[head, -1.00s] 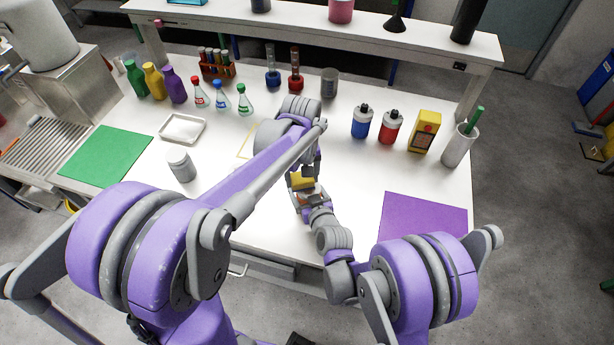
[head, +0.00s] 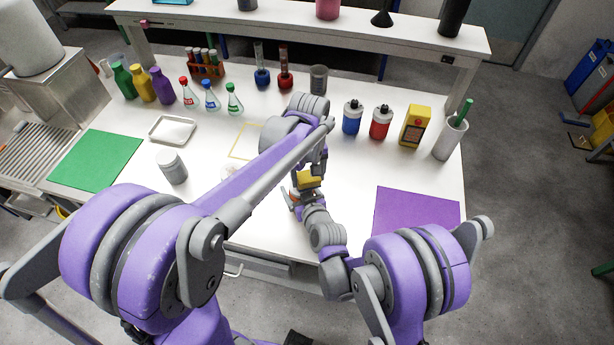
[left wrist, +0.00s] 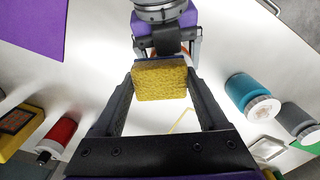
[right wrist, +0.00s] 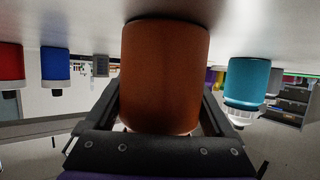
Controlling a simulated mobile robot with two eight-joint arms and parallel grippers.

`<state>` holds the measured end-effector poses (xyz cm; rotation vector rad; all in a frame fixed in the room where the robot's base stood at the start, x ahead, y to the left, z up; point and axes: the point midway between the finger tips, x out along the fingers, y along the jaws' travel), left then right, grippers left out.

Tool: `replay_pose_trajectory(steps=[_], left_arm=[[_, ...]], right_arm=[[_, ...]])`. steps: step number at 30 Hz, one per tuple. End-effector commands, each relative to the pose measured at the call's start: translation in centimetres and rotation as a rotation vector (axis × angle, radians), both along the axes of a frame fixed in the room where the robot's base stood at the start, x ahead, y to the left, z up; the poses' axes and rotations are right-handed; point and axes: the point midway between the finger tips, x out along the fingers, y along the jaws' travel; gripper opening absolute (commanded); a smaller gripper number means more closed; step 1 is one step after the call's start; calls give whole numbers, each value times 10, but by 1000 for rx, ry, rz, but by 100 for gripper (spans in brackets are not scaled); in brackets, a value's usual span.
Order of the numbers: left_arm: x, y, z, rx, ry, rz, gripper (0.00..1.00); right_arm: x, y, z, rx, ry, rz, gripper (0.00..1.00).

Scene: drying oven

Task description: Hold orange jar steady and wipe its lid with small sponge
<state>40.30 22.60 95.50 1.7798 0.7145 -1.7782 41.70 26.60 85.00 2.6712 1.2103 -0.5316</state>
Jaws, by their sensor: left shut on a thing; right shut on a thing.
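My left gripper (left wrist: 160,88) is shut on a small yellow sponge (left wrist: 160,80). The sponge also shows in the head view (head: 310,181), low over the front middle of the table. My right gripper (right wrist: 160,110) is shut around the side of the orange jar (right wrist: 165,75), which fills the middle of the right wrist view. In the head view the sponge and my grippers cover most of the jar. In the left wrist view my right gripper (left wrist: 166,42) is just beyond the sponge. The jar's lid is hidden, and I cannot tell whether the sponge touches it.
A cyan jar (left wrist: 243,90) and a grey jar (head: 172,167) stand left of my grippers. A purple mat (head: 415,215) lies right, a green mat (head: 97,160) left. Red and blue bottles (head: 380,122) and a yellow box (head: 415,126) stand behind right. A white tray (head: 173,129) lies left.

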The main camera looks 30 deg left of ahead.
Motion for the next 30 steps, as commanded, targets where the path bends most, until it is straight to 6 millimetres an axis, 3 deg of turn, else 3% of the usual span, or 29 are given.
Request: replay_pose_trajectory(steps=[15,30], left_arm=[[0,1,49,2,-1,0,31],[0,1,57,2,-1,0,31]], right_arm=[[0,0,0,0,0,0,31],[0,0,0,0,0,-1,31]])
